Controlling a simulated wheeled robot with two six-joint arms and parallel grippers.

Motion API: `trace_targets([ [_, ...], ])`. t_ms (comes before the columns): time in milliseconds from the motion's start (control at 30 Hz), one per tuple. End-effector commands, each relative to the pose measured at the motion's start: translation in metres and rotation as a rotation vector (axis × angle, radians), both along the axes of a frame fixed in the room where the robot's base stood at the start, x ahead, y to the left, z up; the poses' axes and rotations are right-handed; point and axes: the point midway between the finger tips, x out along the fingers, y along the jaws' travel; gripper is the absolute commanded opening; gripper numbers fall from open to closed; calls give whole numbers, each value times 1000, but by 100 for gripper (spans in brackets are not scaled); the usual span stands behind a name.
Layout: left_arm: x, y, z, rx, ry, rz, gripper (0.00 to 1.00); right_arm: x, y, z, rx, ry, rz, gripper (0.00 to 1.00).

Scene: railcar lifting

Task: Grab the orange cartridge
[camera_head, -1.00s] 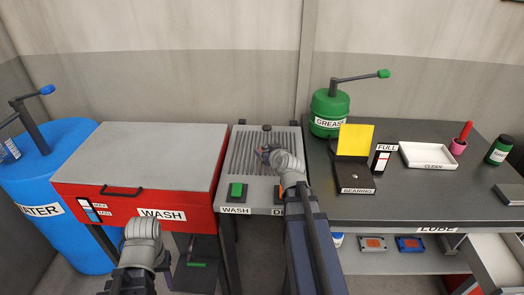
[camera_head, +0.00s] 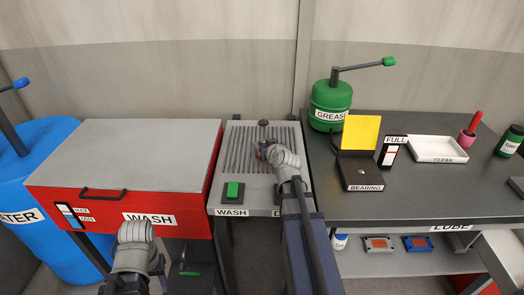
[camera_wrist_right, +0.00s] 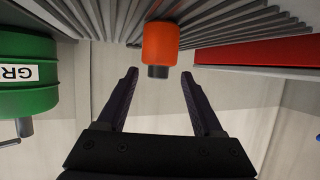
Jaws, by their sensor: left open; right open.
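The orange cartridge (camera_wrist_right: 160,43) shows in the right wrist view as an orange cylinder with a dark end, against the grey slatted rack. The dark end points toward my right gripper (camera_wrist_right: 159,75). Its two dark fingers are spread apart, and the cartridge is just beyond the fingertips, roughly centred between them; I see no clear contact. In the head view my right gripper (camera_head: 262,150) is over the slatted rack (camera_head: 240,150), and I cannot make out the cartridge there. My left arm's wrist (camera_head: 135,235) is low in front of the red wash box; its fingers are mostly hidden.
Right is the dark table (camera_head: 440,190) with the GREASE tank (camera_head: 330,105), BEARING box (camera_head: 362,177) and CLEAN tray (camera_head: 437,149). Two small boxes lie on the lower shelf.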

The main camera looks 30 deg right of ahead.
Motion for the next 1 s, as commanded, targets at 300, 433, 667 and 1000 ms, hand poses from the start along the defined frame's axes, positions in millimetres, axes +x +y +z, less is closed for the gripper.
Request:
trace_targets([
  [300,0,0,-6,0,0,0,47,16,-4,-6,1,0,0,68],
  [433,0,0,-11,0,0,0,47,32,-10,-11,-1,0,0,68],
  [667,0,0,-21,0,0,0,47,57,-16,-21,0,0,1,68],
  [1000,0,0,-19,0,0,0,47,56,-15,-19,0,0,0,54],
])
